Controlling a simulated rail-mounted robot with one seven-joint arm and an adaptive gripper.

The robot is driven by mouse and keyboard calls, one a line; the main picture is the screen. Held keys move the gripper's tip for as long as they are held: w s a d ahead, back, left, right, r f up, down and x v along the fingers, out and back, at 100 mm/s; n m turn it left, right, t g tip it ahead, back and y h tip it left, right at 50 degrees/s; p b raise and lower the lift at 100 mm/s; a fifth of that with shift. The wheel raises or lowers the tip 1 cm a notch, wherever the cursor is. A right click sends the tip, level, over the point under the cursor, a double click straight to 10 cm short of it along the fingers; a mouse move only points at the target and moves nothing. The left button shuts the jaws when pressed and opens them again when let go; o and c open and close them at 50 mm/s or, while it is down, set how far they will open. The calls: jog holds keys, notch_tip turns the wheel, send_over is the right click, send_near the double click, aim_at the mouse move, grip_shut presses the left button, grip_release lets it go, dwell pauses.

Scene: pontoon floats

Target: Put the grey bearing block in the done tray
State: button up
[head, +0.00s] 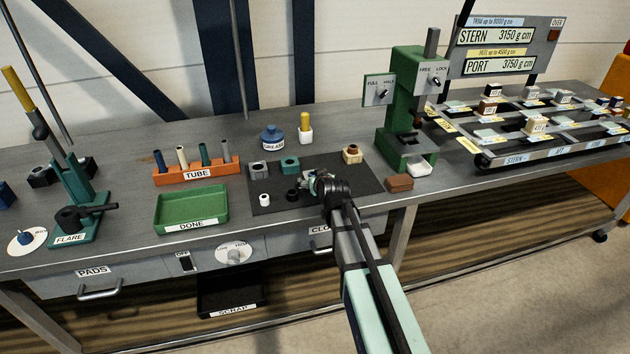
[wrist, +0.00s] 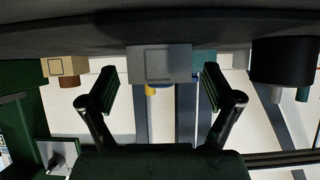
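In the wrist view, which is upside down, a plain grey block (wrist: 160,63) stands centred ahead of my gripper (wrist: 160,88), in line with the gap between its fingers. The fingers are spread wide, with clear space on both sides of the block. In the head view my gripper (head: 314,182) is low over the dark mat (head: 325,197), and its wrist hides most of what is at the fingertips. Another grey block with a round hole (head: 258,170) sits at the mat's left. The green done tray (head: 191,209) is empty, left of the mat.
A teal block (head: 290,165) and black parts (head: 292,195) are close to my gripper. A white ring (head: 264,198) is left of them. A tan block (head: 352,154) is at the right, before the green press (head: 405,110). The tube rack (head: 197,174) stands behind the tray.

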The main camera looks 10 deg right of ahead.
jog(key=shift+r, duration=0.2)
jog(key=shift+s, duration=0.35)
jog(key=b+v, duration=0.2)
jog(key=v, duration=0.8)
jog(key=shift+o, duration=0.5)
jog(key=shift+s+d+r, duration=0.1)
jog(key=shift+s+r, duration=0.3)
jog(key=shift+s, duration=0.15)
